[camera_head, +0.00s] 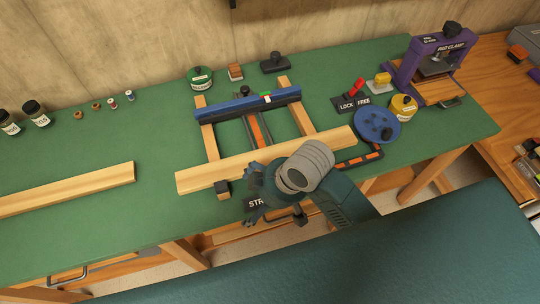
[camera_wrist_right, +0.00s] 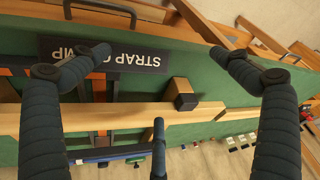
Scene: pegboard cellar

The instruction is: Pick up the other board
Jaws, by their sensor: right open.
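One pale wooden board (camera_head: 250,162) lies across the two wooden rails of the clamp frame, at its near side. Another pale board (camera_head: 66,190) lies on the green bench top at the left. My right gripper (camera_head: 262,192) is above the near edge of the bench, by the board on the clamp. In the right wrist view its fingers (camera_wrist_right: 158,75) are spread wide and hold nothing. The clamp's board (camera_wrist_right: 110,119) crosses that view beyond the fingers. My left gripper is not in view.
A small black-ended block (camera_head: 222,188) sits by the clamp's board. A blue bar (camera_head: 245,106) spans the rails at the back. A blue disc (camera_head: 377,125), a yellow tin (camera_head: 403,106) and a purple pad clamp (camera_head: 437,62) stand at the right. The bench's left middle is fairly clear.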

